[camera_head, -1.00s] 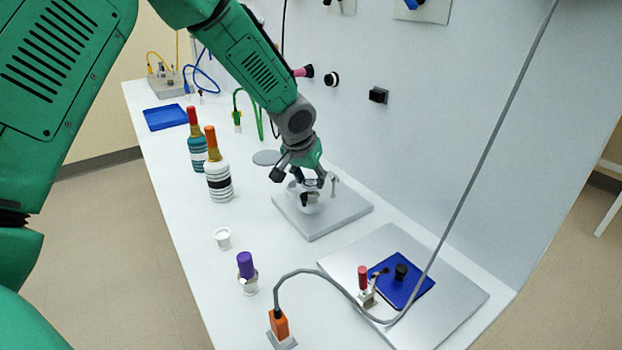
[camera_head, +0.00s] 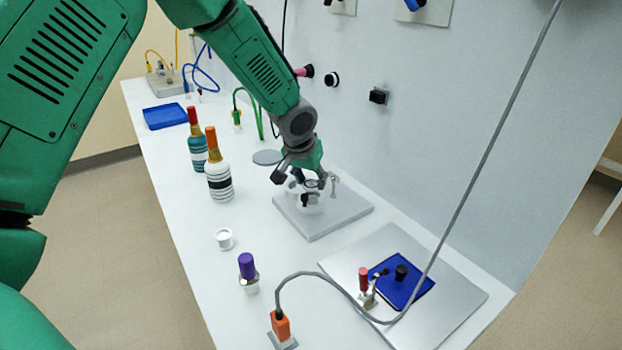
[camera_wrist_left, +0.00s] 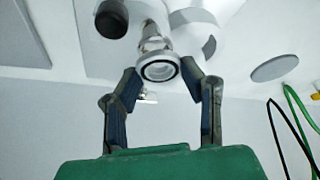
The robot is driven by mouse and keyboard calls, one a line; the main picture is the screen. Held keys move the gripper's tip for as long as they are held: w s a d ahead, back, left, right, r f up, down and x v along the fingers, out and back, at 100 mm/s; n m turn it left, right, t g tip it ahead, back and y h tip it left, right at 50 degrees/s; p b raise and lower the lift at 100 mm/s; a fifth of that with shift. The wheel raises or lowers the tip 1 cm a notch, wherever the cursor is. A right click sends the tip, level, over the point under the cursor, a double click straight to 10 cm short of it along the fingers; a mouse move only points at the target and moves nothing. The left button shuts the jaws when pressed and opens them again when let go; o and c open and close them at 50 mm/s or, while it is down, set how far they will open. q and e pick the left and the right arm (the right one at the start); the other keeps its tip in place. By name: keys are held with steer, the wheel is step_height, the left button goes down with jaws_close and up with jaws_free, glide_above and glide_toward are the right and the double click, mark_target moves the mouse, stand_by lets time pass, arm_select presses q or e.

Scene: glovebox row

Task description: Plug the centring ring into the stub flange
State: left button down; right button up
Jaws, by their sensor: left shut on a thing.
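My left gripper (camera_head: 311,184) is shut on the centring ring, low over the grey plate at the middle of the bench. In the left wrist view the pale ring (camera_wrist_left: 142,73) with its dark inner band sits between the two fingertips (camera_wrist_left: 160,72). The metal stub flange (camera_wrist_left: 153,30) shows directly behind the ring, closely lined up with it. I cannot tell whether they touch. In the head view the fingers largely hide the ring and flange. My right gripper is not in view.
The grey plate (camera_head: 335,217) also bears a white body and a black knob (camera_head: 306,200). Two bottles (camera_head: 218,182) (camera_head: 197,152) stand to its left. A white cup (camera_head: 224,239), a purple-capped vial (camera_head: 247,270) and an orange connector (camera_head: 281,326) are nearer. The wall rises close behind.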

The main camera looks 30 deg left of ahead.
arm_select(q)
steer(key=shift+f+b, duration=0.55)
steer(key=shift+f, duration=0.6)
steer(key=c, duration=0.9)
jaws_free()
steer(key=shift+r, duration=0.15)
steer(key=v, duration=1.1)
steer(key=shift+s+r, duration=0.1)
steer(key=shift+r, duration=0.2)
